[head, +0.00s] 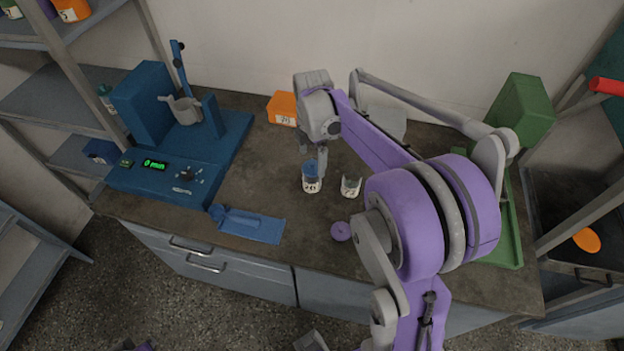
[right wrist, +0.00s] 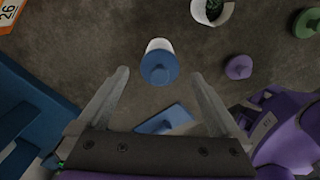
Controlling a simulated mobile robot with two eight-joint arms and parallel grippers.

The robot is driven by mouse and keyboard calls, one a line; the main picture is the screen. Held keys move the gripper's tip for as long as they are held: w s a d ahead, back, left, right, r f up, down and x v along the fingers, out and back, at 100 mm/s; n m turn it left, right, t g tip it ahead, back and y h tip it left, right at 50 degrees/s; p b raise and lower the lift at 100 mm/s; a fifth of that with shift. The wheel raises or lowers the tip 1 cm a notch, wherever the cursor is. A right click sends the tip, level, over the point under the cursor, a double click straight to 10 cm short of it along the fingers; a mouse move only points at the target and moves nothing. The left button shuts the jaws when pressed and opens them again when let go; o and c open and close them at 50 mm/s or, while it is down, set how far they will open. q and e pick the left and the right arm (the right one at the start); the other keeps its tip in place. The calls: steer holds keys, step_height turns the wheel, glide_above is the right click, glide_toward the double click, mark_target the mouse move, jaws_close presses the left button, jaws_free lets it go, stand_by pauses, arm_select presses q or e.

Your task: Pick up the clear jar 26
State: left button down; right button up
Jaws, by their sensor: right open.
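A small jar with a blue lid (head: 311,171) stands upright on the bench in the head view. Its white label is too small to read surely. The blue-lidded jar shows from above in the right wrist view (right wrist: 159,64), between and beyond the finger tips. My right gripper (head: 322,163) is open and empty above and close by the jar. Its two fingers (right wrist: 160,76) are spread wide in the right wrist view. The orange container (head: 282,109) at the back has a label that reads 26 in the right wrist view (right wrist: 12,30). My left gripper does not show.
An open jar (head: 351,187) with dark contents stands right of the blue-lidded one. A purple lid (head: 341,231) lies in front. A blue shaker machine (head: 165,180) is at left, with a blue flat piece (head: 250,226) near it. A green box (head: 521,108) stands at right.

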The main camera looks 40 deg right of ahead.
mark_target(312, 178)
step_height(312, 178, down, 6)
steer(key=shift+r, duration=0.15)
steer(key=shift+c, duration=0.3)
steer(key=c, duration=1.5)
steer(key=shift+r, duration=0.1)
